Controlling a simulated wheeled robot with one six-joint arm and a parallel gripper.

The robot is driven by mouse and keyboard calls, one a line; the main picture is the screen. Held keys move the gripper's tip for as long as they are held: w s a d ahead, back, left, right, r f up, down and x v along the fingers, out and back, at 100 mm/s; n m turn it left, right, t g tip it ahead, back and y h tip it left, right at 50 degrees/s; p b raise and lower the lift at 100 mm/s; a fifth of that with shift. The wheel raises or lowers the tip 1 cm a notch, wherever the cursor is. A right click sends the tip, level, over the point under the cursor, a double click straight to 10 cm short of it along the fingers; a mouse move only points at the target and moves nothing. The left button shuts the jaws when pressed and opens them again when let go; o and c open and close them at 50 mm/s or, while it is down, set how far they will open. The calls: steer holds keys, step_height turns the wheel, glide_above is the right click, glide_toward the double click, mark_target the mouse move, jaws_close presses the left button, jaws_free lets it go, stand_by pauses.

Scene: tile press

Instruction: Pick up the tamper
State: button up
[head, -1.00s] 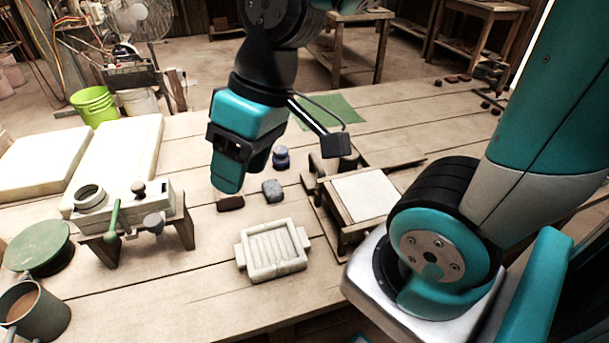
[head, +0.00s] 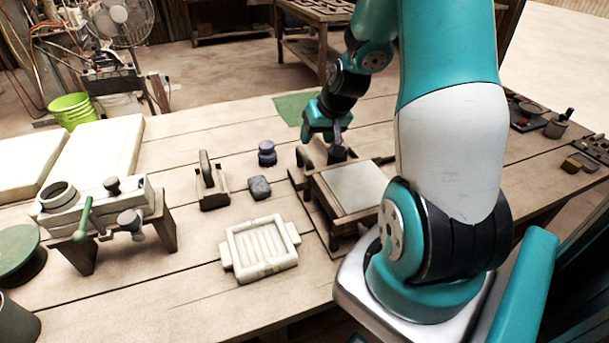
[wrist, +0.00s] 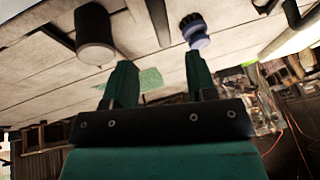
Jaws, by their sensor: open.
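I cannot tell for certain which piece is the tamper. A small blue-purple knobbed piece (head: 267,153) stands upright on the table behind a grey lump; it shows in the wrist view (wrist: 197,31) at the upper right, beyond the fingers. A wooden block with an upright handle (head: 213,186) stands to its left. My gripper (head: 309,135) is at the back of the press stand, right of the knobbed piece. In the wrist view my open fingers (wrist: 160,85) have nothing between them. A dark cylinder (wrist: 94,32) shows there at upper left, apart from them.
The wooden press stand (head: 350,190) is below my arm. A pale ribbed mould (head: 227,257) and the grey lump (head: 259,187) lie in front. A white device on legs (head: 105,210) stands left. A green mat (head: 290,108) lies behind. Table is clear between mould and device.

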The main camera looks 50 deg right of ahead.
mark_target(305, 153)
steer(key=x, duration=0.9)
steer(key=shift+w+f, duration=0.25)
steer(key=shift+w, duration=0.05)
steer(key=shift+c, duration=0.3)
jaws_close()
